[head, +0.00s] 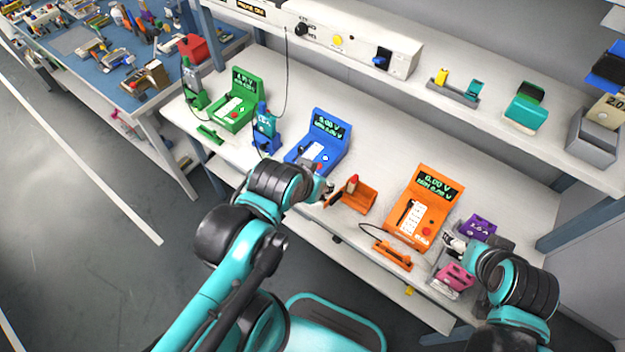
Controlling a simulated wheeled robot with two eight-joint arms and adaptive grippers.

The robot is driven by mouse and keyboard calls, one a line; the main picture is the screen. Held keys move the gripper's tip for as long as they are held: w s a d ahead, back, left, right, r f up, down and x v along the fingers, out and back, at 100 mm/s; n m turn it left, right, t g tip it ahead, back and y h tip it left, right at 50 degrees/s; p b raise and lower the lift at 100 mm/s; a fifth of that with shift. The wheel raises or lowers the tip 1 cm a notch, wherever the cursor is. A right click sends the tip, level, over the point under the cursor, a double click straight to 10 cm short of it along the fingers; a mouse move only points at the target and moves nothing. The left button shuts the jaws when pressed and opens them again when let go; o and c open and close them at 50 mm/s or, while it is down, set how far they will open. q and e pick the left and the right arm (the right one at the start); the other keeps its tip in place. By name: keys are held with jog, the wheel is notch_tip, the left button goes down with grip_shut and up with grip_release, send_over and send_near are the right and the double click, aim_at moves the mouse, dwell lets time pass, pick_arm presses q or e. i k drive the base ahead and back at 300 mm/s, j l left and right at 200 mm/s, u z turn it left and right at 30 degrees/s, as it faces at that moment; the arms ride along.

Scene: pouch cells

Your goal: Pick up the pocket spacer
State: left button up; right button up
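I cannot tell for sure which thing is the pocket spacer. My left gripper (328,194) is at the front of the bench, beside an orange holder (359,198) with a red-topped piece standing in it. My own wrist partly hides that gripper's fingers, so I cannot tell whether they hold anything. My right gripper (453,243) is at the bench's right end, close to a purple block marked 1.0 A (480,227) and a pink block (456,276). Its fingers are too small to read. A small yellow piece (409,291) shows at the bench's front edge.
Green (236,103), blue (321,141) and orange testers (421,207) stand along the white bench. An orange clip-like piece (393,255) lies in front of the orange tester. A shelf (440,58) above carries a teal box (525,110).

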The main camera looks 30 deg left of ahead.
aim_at(352, 186)
jog(key=u, duration=0.45)
jog(key=k+j+z, duration=0.1)
jog(key=z, duration=0.3)
jog(key=k+z, duration=0.2)
jog(key=z, duration=0.25)
jog(key=k+j+z, duration=0.1)
jog(key=z, duration=0.3)
jog(key=k+l, duration=0.05)
